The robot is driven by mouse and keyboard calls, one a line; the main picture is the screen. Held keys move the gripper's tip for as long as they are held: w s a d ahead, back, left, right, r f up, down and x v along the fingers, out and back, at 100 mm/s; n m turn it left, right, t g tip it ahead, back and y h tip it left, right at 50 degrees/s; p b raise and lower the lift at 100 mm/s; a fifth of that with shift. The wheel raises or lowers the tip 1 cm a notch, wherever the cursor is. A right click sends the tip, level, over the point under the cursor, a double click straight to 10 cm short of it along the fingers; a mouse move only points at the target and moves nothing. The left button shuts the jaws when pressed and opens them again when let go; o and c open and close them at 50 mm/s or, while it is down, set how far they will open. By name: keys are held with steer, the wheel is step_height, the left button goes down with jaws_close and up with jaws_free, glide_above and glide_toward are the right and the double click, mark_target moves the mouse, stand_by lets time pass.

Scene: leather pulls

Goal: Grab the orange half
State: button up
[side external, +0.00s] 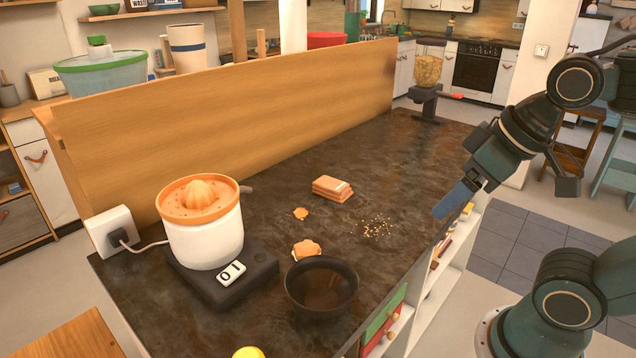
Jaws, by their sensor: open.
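I cannot clearly make out an orange half. A small orange piece (301,213) lies on the dark counter, and a larger orange-and-pale piece (306,249) lies just behind the black bowl (321,300). Either could be peel or fruit; they are too small to tell. A white juicer (205,240) with an orange ribbed top (200,195) stands on a dark base at the left. My gripper (455,200), with blue fingers, is open and empty. It hangs by the counter's right edge, well away from both orange pieces.
A stack of orange-brown slices (332,188) and scattered crumbs (375,227) lie mid-counter. A tall wooden panel (240,110) runs along the back. A plug in a white socket block (112,232) has a cable to the juicer. The counter's far right part is mostly clear.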

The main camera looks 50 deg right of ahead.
steer(key=w+f+n+g+y, duration=0.1)
steer(key=w+f+n, duration=0.3)
steer(key=w, duration=0.7)
steer(key=w+f+n+g+y, duration=0.2)
steer(key=w+n, duration=0.5)
steer(key=w, duration=0.4)
step_height(320, 180, down, 2)
steer(key=shift+w+f+y, duration=0.2)
steer(key=shift+f+y, duration=0.05)
steer(key=shift+y, duration=0.25)
steer(key=shift+f, duration=0.1)
glide_toward(312, 242)
steer(key=shift+x, duration=2.35)
steer(key=shift+w, duration=0.1)
steer(key=shift+x, duration=2.55)
